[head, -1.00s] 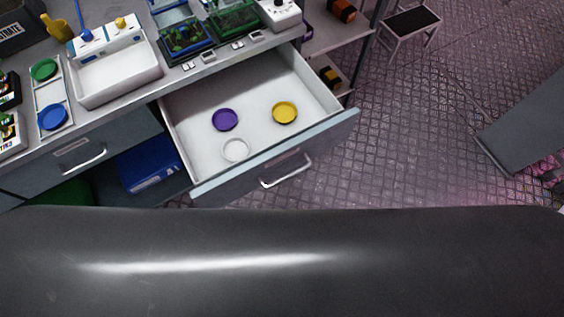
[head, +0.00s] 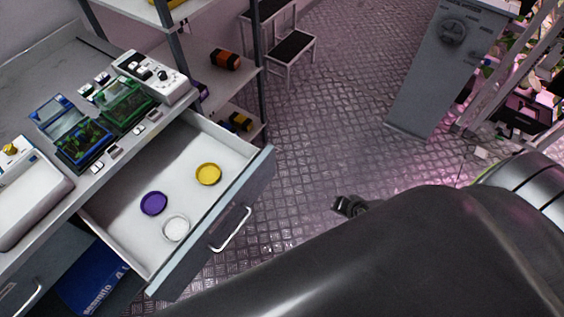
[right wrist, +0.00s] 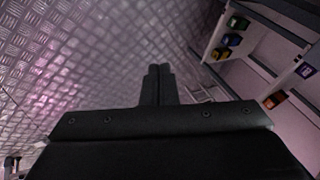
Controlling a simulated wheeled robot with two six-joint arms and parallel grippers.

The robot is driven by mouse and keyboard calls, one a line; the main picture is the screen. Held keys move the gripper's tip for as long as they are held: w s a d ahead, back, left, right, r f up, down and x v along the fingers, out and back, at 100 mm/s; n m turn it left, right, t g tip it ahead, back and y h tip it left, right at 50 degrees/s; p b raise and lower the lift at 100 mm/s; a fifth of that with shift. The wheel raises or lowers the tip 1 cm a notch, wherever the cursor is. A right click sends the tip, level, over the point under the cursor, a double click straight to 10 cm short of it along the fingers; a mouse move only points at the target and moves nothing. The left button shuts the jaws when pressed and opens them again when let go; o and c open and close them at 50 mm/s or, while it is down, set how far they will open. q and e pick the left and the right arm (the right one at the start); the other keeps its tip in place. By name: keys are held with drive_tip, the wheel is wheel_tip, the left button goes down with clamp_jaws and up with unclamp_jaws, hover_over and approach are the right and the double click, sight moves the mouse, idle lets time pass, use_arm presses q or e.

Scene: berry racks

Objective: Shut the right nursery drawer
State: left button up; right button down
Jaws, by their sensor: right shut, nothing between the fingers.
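The right nursery drawer (head: 122,250) is pulled out from under the bench in the head view. Its grey front (head: 190,262) carries a silver bar handle (head: 231,229). A purple lid (head: 154,204), a yellow lid (head: 208,174) and a white lid (head: 175,228) lie inside. My right gripper (head: 345,207) is out in front of the drawer, to the right of the handle and apart from it. In the right wrist view its fingers (right wrist: 159,70) are together with nothing between them. My left gripper is not in view.
The bench (head: 110,163) holds green and blue boxes and a white device (head: 150,78). A shelf rack (head: 190,55) stands behind the drawer's far side. A step stool (head: 290,47) and grey cabinet (head: 440,65) stand farther off. Patterned floor (head: 320,130) between them is clear.

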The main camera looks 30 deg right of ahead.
drive_tip(key=w+a+r+m+t+y+p, duration=0.1)
drive_tip(key=w+a+r+y, duration=0.15)
drive_tip(key=r, duration=0.75)
drive_tip(key=w+a+r+m+t+y, duration=0.1)
drive_tip(key=w+a+r, duration=0.25)
drive_tip(key=r, duration=0.65)
drive_tip(key=p, duration=0.1)
approach(274, 165)
drive_tip(key=s+f+x, duration=0.1)
drive_tip(key=x, duration=0.4)
drive_tip(key=shift+w+a+r, duration=0.15)
drive_tip(key=shift+w, duration=0.6)
